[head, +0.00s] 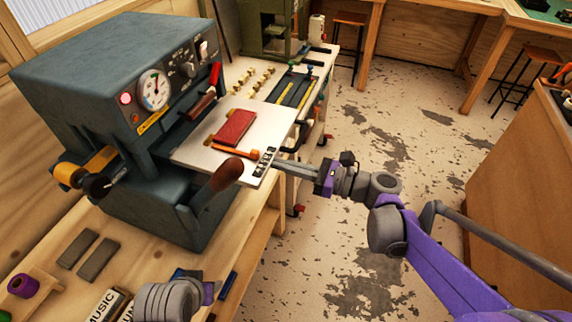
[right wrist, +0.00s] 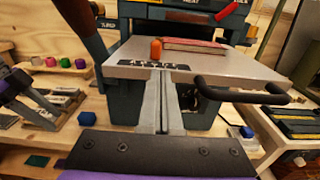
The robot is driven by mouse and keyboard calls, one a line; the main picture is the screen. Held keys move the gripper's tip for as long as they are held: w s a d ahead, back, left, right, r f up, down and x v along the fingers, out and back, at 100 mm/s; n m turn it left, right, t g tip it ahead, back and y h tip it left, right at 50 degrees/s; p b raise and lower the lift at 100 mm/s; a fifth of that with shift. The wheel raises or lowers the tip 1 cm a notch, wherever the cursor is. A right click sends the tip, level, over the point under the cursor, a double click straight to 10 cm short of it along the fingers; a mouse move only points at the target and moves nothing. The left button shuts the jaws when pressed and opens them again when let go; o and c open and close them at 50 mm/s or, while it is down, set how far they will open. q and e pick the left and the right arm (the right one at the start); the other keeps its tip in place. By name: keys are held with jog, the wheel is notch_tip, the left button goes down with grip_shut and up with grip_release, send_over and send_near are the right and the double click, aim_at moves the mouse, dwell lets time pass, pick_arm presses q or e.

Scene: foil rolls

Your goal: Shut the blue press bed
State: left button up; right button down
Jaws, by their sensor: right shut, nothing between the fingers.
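The blue-grey press (head: 120,85) stands on the wooden bench at the left, with a dial on its front. Its pale flat bed (head: 270,118) sticks out of the front. A red book (head: 234,127) and an orange-handled tool (head: 236,152) lie on it, with a strip of letters at its front edge. A black handle (right wrist: 240,96) is on the bed's front edge in the right wrist view. My right gripper (head: 277,165) is shut and empty, its tips at the front edge by the letter strip; contact is unclear. My left gripper (head: 208,292) is at the bottom, its fingers not distinguishable.
A brown-knobbed lever (head: 226,174) rises at the press's near side, close to the bed. Grey blocks (head: 98,259) and a purple foil roll (head: 22,286) are on the near bench. A green machine (head: 270,25) stands behind. Open floor lies to the right.

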aim_at(201, 141)
jog(key=b+x, duration=0.1)
jog(key=x, duration=2)
jog(key=shift+w+a, duration=0.1)
jog(key=shift+a, duration=0.2)
jog(key=shift+a+r, duration=0.1)
jog(key=shift+r, duration=0.1)
